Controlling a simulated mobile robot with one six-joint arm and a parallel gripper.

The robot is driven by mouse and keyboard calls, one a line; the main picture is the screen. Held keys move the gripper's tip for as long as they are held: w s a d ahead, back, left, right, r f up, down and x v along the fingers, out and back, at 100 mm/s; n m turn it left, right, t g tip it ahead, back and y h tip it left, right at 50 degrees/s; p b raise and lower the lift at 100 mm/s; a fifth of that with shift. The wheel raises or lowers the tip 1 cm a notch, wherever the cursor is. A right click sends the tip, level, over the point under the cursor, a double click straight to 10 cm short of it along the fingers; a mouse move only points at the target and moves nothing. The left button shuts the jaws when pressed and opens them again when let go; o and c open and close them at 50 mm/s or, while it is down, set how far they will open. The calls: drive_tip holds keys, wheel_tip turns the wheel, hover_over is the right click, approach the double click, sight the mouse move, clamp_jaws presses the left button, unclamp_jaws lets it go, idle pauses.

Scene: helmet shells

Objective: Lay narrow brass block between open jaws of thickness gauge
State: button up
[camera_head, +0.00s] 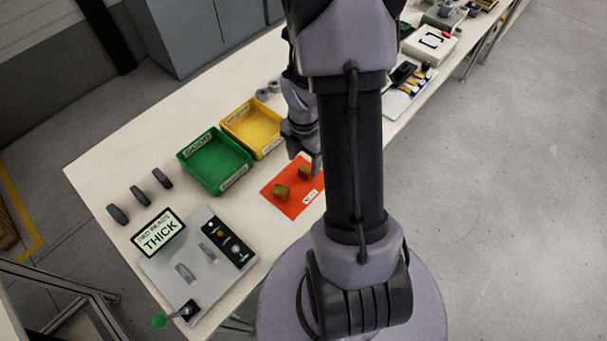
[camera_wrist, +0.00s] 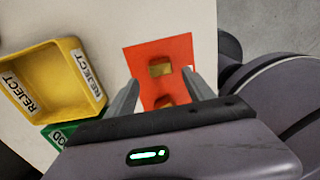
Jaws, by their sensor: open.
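Two small brass blocks lie on an orange mat (camera_head: 290,212): a nearer one (camera_head: 280,191) and a farther one (camera_head: 304,172). Both show in the wrist view, one higher (camera_wrist: 160,70) and one lower (camera_wrist: 164,102), partly hidden by my gripper body. I cannot tell surely which is narrower. My gripper (camera_wrist: 161,77) is open and empty above the mat, its fingertips on either side of the higher block, apart from it. The thickness gauge (camera_head: 167,263) is a grey plate at front left with two upright grey jaws standing apart, nothing between them.
A green bin (camera_head: 184,156) and a yellow REJECT bin (camera_wrist: 37,113) stand left of the mat. Several dark grey shells (camera_head: 140,196) lie behind the gauge. The gauge has a THICK sign (camera_head: 158,234) and a green-knobbed lever (camera_head: 158,321). My arm hides part of the table.

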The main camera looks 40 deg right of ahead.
sight(305, 170)
drive_tip(key=f+b, duration=0.2)
drive_tip(key=f, duration=0.1)
drive_tip(key=f+b, duration=0.1)
drive_tip(key=f, duration=0.1)
drive_tip(key=shift+d+f, duration=0.25)
drive_tip(key=shift+d, duration=0.05)
drive_tip(key=shift+r, duration=0.1)
drive_tip(key=shift+c, duration=1.1)
clamp_jaws()
